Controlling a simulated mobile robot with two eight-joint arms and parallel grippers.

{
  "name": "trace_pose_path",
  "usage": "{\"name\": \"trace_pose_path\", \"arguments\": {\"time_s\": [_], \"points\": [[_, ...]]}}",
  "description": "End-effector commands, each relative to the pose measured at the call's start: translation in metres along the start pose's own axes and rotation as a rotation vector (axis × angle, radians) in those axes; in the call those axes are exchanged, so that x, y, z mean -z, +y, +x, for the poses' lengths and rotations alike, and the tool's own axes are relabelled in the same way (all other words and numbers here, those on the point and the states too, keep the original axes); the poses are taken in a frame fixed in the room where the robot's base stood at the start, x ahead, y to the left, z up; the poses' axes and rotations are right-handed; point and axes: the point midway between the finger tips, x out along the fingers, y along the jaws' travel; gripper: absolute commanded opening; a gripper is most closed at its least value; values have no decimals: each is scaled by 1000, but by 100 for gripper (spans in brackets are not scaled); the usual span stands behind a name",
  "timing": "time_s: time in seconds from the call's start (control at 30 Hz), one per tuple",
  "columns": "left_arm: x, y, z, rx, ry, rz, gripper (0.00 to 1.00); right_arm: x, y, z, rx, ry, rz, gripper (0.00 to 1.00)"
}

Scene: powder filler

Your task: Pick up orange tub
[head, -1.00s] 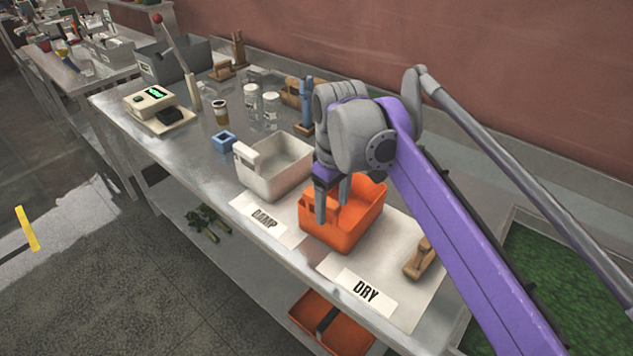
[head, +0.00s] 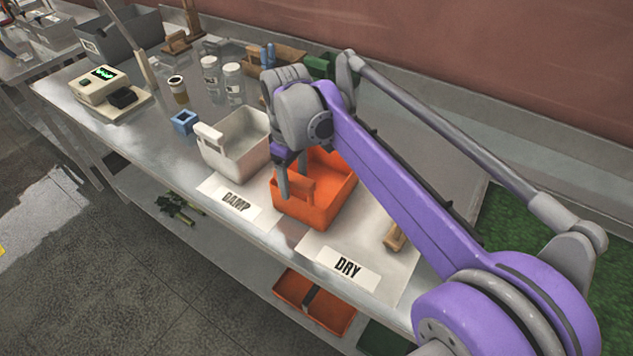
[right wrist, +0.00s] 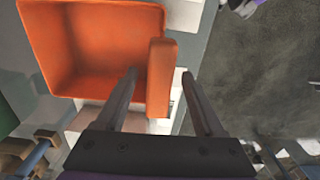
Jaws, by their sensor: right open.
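The orange tub (head: 308,216) stands upright on the bench, behind the DRY label (head: 346,266) and right of the white tub. My right gripper (head: 291,184) is open and points down at the tub's raised front grip. In the right wrist view, the open fingers (right wrist: 157,78) lie on either side of that grip on the orange tub (right wrist: 85,45), one on the tub's inner side and one outside. I cannot tell whether either finger touches it. My forearm hides part of the tub's back. My left gripper is not in view.
The white tub (head: 238,158) stands close on the left behind the DAMP label (head: 236,203). A wooden piece (head: 395,238) lies to the right. Jars (head: 232,82), a blue block (head: 184,122) and a scale (head: 106,90) stand further left. Another orange tub (head: 318,308) is on the lower shelf.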

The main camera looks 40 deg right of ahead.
Motion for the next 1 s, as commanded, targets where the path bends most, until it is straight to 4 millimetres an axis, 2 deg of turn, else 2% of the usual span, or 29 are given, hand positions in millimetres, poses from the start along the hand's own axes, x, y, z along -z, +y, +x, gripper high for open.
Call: {"name": "trace_pose_path", "arguments": {"time_s": [0.1, 0.2, 0.47, 0.83, 1.0], "points": [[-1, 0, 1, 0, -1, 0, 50, 0, 1, 18, 0, 0, 0, 70], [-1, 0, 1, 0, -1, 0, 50, 0, 1, 25, 0, 0, 0, 70], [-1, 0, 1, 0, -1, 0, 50, 0, 0, 27, 0, 0, 0, 68], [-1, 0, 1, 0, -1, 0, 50, 0, 0, 26, 0, 0, 0, 2], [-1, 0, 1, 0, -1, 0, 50, 0, 0, 26, 0, 0, 0, 0]]}}
